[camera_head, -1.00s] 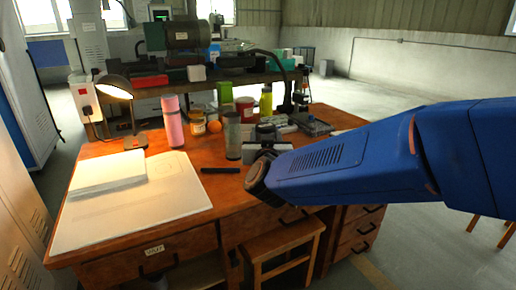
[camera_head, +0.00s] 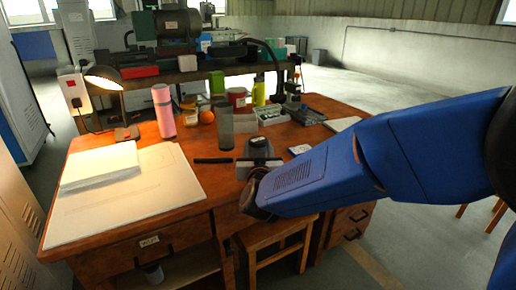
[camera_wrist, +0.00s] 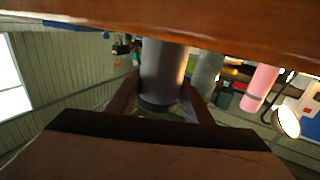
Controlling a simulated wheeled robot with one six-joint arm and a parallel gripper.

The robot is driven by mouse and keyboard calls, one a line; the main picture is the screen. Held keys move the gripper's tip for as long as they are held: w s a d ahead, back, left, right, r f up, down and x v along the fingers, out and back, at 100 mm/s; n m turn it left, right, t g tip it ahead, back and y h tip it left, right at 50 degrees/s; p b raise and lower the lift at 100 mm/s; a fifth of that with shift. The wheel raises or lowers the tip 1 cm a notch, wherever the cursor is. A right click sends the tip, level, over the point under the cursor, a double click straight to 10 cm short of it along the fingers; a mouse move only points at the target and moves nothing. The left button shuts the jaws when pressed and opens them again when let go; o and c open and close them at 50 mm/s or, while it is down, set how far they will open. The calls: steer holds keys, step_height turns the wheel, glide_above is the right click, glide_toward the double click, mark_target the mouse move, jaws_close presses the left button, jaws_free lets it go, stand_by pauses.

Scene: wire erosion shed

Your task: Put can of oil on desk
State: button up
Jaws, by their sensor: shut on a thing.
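A grey cylindrical can (camera_wrist: 163,72) with a dark end stands between my gripper's fingers (camera_wrist: 160,90) in the wrist view, which sees the scene upside down. My gripper is shut on it. In the head view my gripper (camera_head: 259,164) is over the front right part of the wooden desk (camera_head: 208,180). A dark rounded top (camera_head: 258,142) shows just behind it; most of the held can is hidden there. I cannot tell whether the can's base touches the desk.
A grey cylinder (camera_head: 225,128) stands left of my gripper, with a dark pen (camera_head: 213,160) nearby. A pink bottle (camera_head: 163,112), jars and a lit lamp (camera_head: 104,78) stand further back. A paper sheet (camera_head: 120,210) covers the left; a stool (camera_head: 275,238) stands in front.

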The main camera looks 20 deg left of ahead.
steer(key=shift+f, duration=0.1)
steer(key=o, duration=1.2)
steer(key=shift+s, duration=0.15)
steer(key=v, duration=1.1)
steer(key=shift+s+d, duration=0.15)
steer(key=shift+s, duration=0.2)
